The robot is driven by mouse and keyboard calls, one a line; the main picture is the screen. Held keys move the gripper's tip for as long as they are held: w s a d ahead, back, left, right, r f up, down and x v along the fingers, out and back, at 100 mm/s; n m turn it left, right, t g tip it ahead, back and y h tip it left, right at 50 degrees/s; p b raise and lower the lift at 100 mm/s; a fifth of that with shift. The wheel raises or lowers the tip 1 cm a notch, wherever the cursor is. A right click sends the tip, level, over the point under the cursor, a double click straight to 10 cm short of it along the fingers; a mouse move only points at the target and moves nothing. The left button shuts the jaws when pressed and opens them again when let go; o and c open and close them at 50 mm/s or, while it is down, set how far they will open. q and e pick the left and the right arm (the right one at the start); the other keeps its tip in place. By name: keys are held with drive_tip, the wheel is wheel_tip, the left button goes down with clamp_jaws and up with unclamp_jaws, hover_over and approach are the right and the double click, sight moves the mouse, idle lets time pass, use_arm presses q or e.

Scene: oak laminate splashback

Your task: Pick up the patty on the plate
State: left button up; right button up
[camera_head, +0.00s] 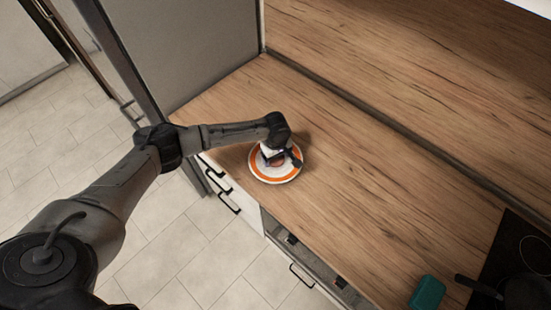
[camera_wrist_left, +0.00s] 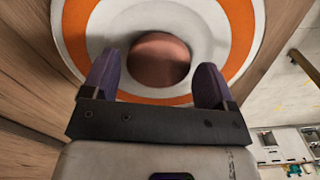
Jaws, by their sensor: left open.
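A white plate with an orange ring (camera_head: 262,174) lies on the wooden counter near its front edge, at the centre of the head view. It also fills the top of the left wrist view (camera_wrist_left: 240,30). The round brown patty (camera_wrist_left: 158,60) sits on the middle of the plate; my gripper mostly hides it in the head view. My left gripper (camera_head: 277,160) is over the plate, pointing down. In the left wrist view its two fingers (camera_wrist_left: 155,87) are apart, one on each side of the patty's near edge, with nothing held. My right gripper is not in view.
The wooden counter (camera_head: 350,180) is clear to the right of the plate. A teal block (camera_head: 427,293) lies near a black hob (camera_head: 510,265) with a dark pan (camera_head: 525,291). A grey tall panel (camera_head: 180,45) stands at the counter's left end. Below is an open drawer (camera_head: 310,262).

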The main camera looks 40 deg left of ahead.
use_arm(q)
drive_tip(key=shift+f, duration=0.65)
drive_tip(key=c, duration=0.7)
drive_tip(key=shift+r, duration=0.15)
